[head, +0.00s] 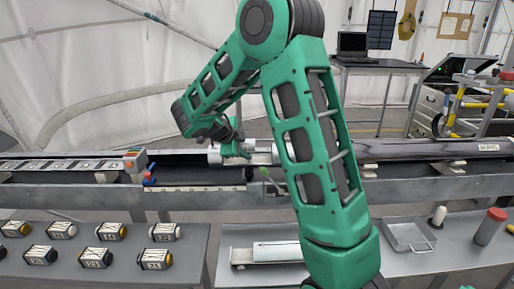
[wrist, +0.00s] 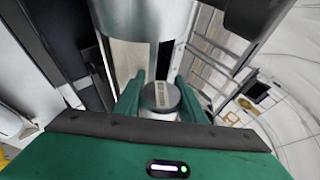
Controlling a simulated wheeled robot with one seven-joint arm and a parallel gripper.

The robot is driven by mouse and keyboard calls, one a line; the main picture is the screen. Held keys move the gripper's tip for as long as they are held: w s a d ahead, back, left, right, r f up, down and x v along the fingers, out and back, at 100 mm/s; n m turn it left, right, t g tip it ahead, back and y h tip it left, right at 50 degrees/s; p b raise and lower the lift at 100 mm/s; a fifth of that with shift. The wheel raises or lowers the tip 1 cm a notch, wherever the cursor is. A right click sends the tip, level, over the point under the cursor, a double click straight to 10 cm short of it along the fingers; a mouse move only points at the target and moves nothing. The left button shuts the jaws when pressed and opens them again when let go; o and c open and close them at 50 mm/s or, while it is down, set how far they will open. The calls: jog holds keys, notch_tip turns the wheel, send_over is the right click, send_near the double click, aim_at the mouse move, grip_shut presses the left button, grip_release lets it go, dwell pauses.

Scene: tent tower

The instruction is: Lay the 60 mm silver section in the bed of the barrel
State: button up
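My gripper (wrist: 160,100), green, has one finger on each side of a small cylinder with a dark-rimmed, labelled end, which looks like the silver section (wrist: 160,96). The fingers appear closed against it; the label is too small to read. In the head view my gripper (head: 235,149) is low over the rail line, near a gap in the barrel. The barrel (head: 430,149) is a long dark tube running right, partly hidden by my arm. A wide silver cylinder (wrist: 140,14) lies just beyond the fingers in the wrist view. I cannot tell whether the section touches the bed.
A silver trough (head: 277,251) lies on the middle bench. A grey tray (head: 408,237) and a red-capped cylinder (head: 490,226) are at the right. Red and blue blocks (head: 150,176) sit on the rail's left part.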

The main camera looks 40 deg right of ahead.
aim_at(246, 143)
jog(key=shift+o, duration=0.5)
jog(key=a, duration=0.2)
jog(key=a+g, duration=0.1)
jog(key=shift+s+a+r, duration=0.1)
jog(key=shift+s+r, duration=0.1)
jog(key=shift+s, duration=0.15)
jog(key=shift+h, duration=0.4)
jog(key=s+r, duration=0.1)
jog(key=r, duration=0.1)
jog(key=s+a+r, duration=0.1)
jog(key=r, duration=0.1)
jog(key=s+a+r, duration=0.1)
jog(key=r, duration=0.1)
jog(key=shift+s+r, duration=0.15)
jog(key=shift+s, duration=0.15)
jog(key=shift+d, duration=0.1)
